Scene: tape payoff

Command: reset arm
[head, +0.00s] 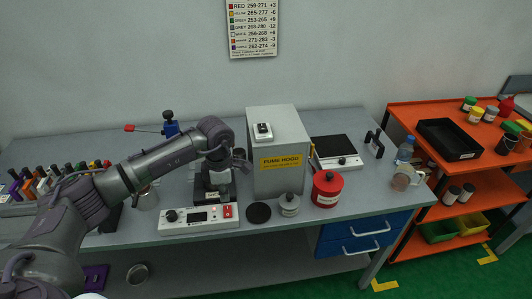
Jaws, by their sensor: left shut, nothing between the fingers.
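My left arm comes in from the left and reaches over the grey bench (290,215). Its left gripper (218,168) is at the bench's middle, left of the grey fume hood box (281,135), and is shut and empty. It is close above a dark device with a pale block (218,179); I cannot tell whether they touch. Behind my forearm stands a blue device (170,128) with a black knob and a red-tipped lever (143,128) that points left. My right gripper is not in view.
A scale (336,150) is right of the hood. An orange shelf (400,120) stands at the right. Several coloured-capped tubes are at the left.

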